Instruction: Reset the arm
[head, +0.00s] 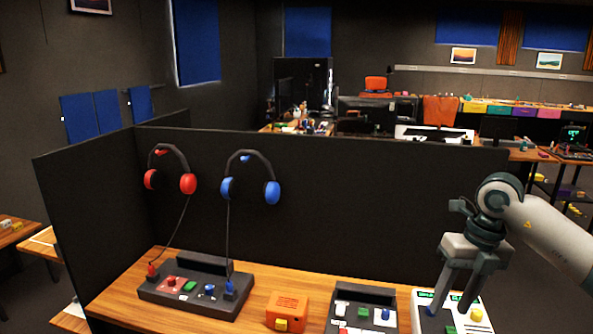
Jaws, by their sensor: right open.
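My right gripper (461,299) comes in from the right and points down. It is open and empty, with its fingers in front of a white panel (424,316) at the right end of the desk. The panel has several coloured parts, among them a yellow one and a blue one. The fingers hide part of it, and I cannot tell whether they touch it. I cannot make out a trackball for certain. My left gripper is out of view.
A wooden desk (128,308) stands before a dark partition (330,205). Red headphones (188,184) and blue headphones (272,192) hang there. A black button box (213,304), an orange box (289,305) and a dark panel (345,322) stand on the desk. Bare wood lies between them.

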